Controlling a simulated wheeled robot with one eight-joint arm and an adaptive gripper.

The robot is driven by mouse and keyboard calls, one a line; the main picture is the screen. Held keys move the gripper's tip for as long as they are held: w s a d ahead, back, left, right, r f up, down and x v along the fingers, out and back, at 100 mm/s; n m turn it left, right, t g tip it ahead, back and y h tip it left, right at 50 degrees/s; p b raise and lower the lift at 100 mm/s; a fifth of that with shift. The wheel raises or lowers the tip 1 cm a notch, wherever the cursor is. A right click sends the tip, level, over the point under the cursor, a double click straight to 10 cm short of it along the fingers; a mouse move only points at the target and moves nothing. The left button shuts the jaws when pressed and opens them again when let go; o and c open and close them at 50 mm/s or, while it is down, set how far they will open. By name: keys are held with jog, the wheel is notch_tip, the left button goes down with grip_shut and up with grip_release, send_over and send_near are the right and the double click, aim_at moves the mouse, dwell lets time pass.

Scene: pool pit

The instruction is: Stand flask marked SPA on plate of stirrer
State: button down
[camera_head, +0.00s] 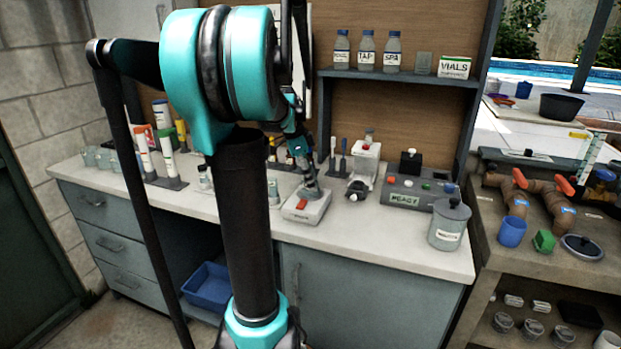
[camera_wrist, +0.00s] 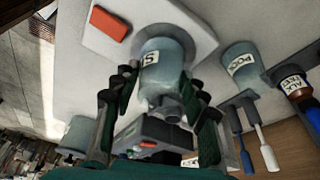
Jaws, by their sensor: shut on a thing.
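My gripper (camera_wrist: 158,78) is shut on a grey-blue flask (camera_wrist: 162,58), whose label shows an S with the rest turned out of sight. The stirrer (camera_wrist: 110,20) is a pale box with a red switch, seen behind the flask's base in the wrist view. In the head view my gripper (camera_head: 309,184) is low over the stirrer (camera_head: 300,212), near its back. The flask is small and hard to make out there. I cannot tell whether its base touches the plate.
A flask marked POOL (camera_wrist: 241,64) stands beside the stirrer. A grey console (camera_head: 415,190) and a lidded jar (camera_head: 449,225) stand to the right on the bench. The shelf holds a separate bottle marked SPA (camera_head: 392,54). The bench front (camera_head: 360,235) is clear.

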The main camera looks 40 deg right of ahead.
jog(key=shift+f, duration=0.15)
jog(key=c, duration=0.8)
grip_release()
jog(key=shift+o, duration=0.2)
jog(key=shift+r, duration=3.6)
